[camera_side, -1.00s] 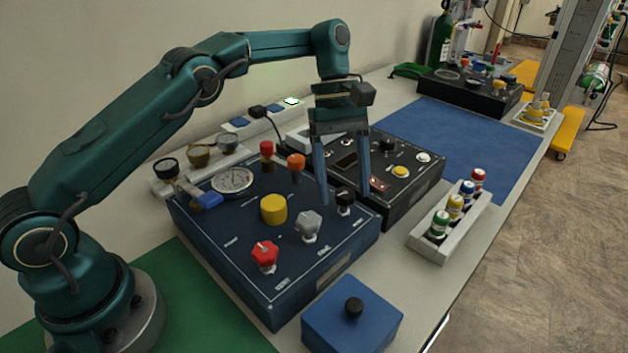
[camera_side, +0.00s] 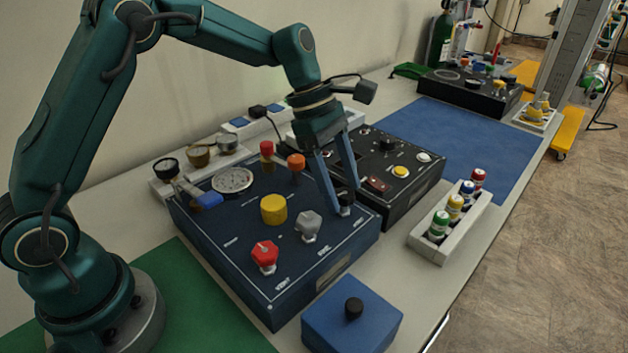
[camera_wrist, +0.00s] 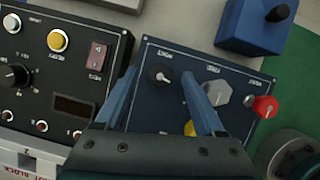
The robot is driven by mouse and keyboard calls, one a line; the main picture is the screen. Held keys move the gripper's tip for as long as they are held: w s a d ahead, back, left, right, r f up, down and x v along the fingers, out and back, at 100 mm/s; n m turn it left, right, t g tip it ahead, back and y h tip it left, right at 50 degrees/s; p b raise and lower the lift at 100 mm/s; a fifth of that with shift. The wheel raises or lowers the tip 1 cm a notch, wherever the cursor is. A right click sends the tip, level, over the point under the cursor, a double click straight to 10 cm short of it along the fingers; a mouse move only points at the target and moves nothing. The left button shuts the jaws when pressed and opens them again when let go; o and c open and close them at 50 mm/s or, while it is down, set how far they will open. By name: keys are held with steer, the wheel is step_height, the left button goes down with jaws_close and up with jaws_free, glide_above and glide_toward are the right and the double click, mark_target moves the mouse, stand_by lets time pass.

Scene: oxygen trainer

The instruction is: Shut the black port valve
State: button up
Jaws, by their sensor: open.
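The black port valve (camera_wrist: 161,76) is a round black knob with a pale pointer mark, on the dark blue panel (camera_side: 240,268) at its right corner. In the side view the black knob (camera_side: 345,209) is partly hidden by the fingers. My gripper (camera_side: 344,197) is open, tilted, with its fingertips down by the knob. In the wrist view the knob shows between the two fingers of my gripper (camera_wrist: 159,78), with a gap on both sides; I cannot tell whether the tips reach its height.
A grey knob (camera_side: 308,225), a red knob (camera_side: 264,256) and a yellow knob (camera_side: 273,209) stand on the same panel. A black control box (camera_side: 410,190) is close behind. A white rack of bottles (camera_side: 431,250) and a blue box (camera_side: 350,325) sit nearby.

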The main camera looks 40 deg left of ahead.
steer(key=shift+n, duration=0.5)
steer(key=s+a+r+m+t+y, duration=0.1)
steer(key=s+r+m, duration=0.1)
steer(key=s+r, duration=0.3)
steer(key=s+a+r+m+t, duration=0.1)
steer(key=s+r+m+t, duration=0.1)
steer(key=r, duration=0.6)
steer(key=s+a+f+m+t+y, duration=0.1)
steer(key=s+a+f+m+y, duration=0.15)
steer(key=s+m, duration=0.55)
steer(key=s+a+f+m+t+y, duration=0.15)
steer(key=s+f+m, duration=0.3)
steer(key=m, duration=0.45)
steer(key=shift+w+a+r+m+g, duration=0.1)
steer(key=shift+a+r+m+g, duration=0.2)
steer(key=shift+r+g, duration=0.5)
steer(key=shift+s+a+r+m+g, duration=0.1)
steer(key=shift+a+r+g, duration=0.4)
steer(key=shift+r, duration=0.45)
steer(key=shift+w+a+r+m+g, duration=0.1)
steer(key=shift+a+r+m+g, duration=0.15)
steer(key=shift+r+g, duration=0.55)
